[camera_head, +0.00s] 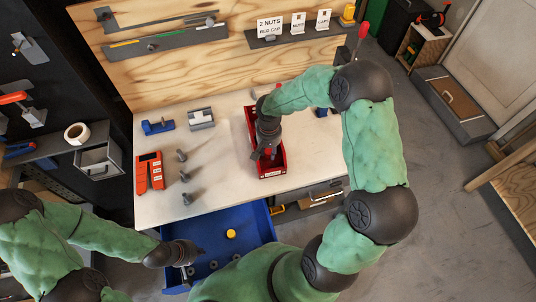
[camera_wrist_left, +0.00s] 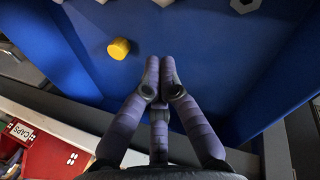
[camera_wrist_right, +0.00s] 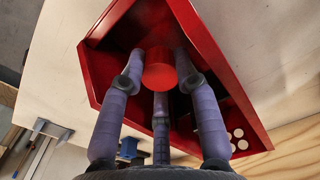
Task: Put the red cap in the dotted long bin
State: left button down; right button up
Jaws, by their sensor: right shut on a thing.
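The red cap (camera_wrist_right: 160,70) is between the fingertips of my right gripper (camera_wrist_right: 157,70), which is shut on it. The long red bin (camera_head: 283,158) lies on the white workbench. In the right wrist view the bin (camera_wrist_right: 222,75) shows white dots on a wall, and the cap is over its open inside. I cannot tell whether the cap touches the floor of the bin. In the head view my right gripper (camera_head: 266,152) hides much of the inside. My left gripper (camera_wrist_left: 160,62) is shut and empty over the blue drawer (camera_wrist_left: 225,60). The left wrist view also shows the dotted bin (camera_wrist_left: 60,155), with a CAPS label.
The open blue drawer (camera_head: 250,222) holds a yellow cap (camera_head: 231,234) and several nuts. Several bolts (camera_head: 182,155) stand left of the bin, beside an orange-red block (camera_head: 149,172). The bench left of the bin has clear room. A sign (camera_head: 270,27) reads 2 nuts, red cap.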

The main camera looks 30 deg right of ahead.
aim_at(268, 154)
jog(key=shift+w+d+f, duration=0.1)
jog(key=shift+w+f, duration=0.35)
jog(key=shift+f, duration=0.15)
jog(key=shift+w+f+b, duration=0.15)
jog(key=shift+f+b, duration=0.15)
jog(key=shift+f, duration=1.3)
jog(key=shift+f, duration=0.2)
jog(key=o, duration=0.5)
jog(key=shift+c, duration=0.2)
jog(key=shift+r, duration=0.1)
jog(key=shift+r, duration=0.15)
notch_tip(268, 154, up, 12)
jog(key=shift+f+p, duration=0.1)
jog(key=shift+p, duration=0.75)
